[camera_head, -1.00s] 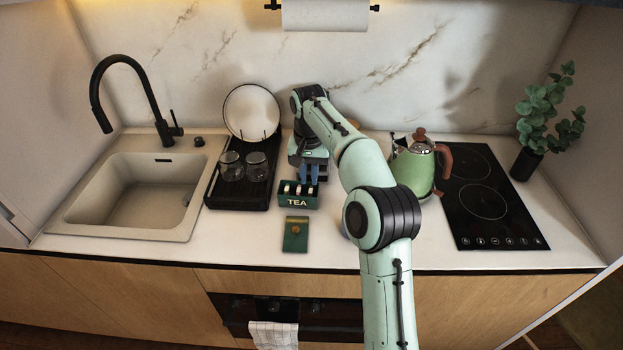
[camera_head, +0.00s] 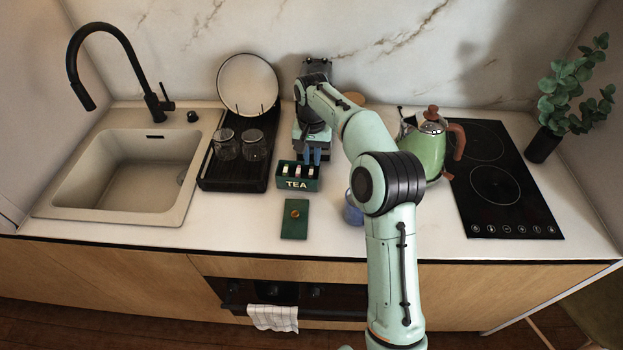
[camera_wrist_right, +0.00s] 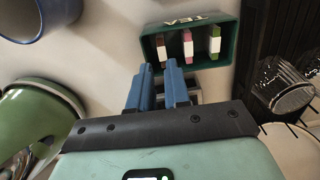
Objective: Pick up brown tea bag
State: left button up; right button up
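The dark green TEA box (camera_head: 285,184) stands on the counter, with several upright tea bags in it. In the right wrist view the box (camera_wrist_right: 228,58) appears upside down. The brown tea bag (camera_wrist_right: 158,48) is in its left slot, beside the pink (camera_wrist_right: 187,46) and green (camera_wrist_right: 214,42) ones. My right gripper (camera_wrist_right: 158,66) has its two blue fingers apart, with nothing between them. The fingertips point at the brown tea bag's end of the box. In the head view the right gripper (camera_head: 313,155) is just behind the box's right end. My left gripper is out of view.
A black rack (camera_head: 230,184) with glass jars is on the left. A blue mug (camera_head: 353,210), partly hidden by my arm, and a green kettle (camera_head: 430,150) are on the right. The front counter is mostly clear.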

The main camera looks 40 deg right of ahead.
aim_at(311, 172)
notch_tip(311, 172, down, 4)
jog(key=shift+w+a+f+b, duration=0.1)
jog(key=shift+a+b, duration=0.05)
jog(key=shift+b, duration=0.2)
jog(key=shift+f, duration=0.6)
grip_shut()
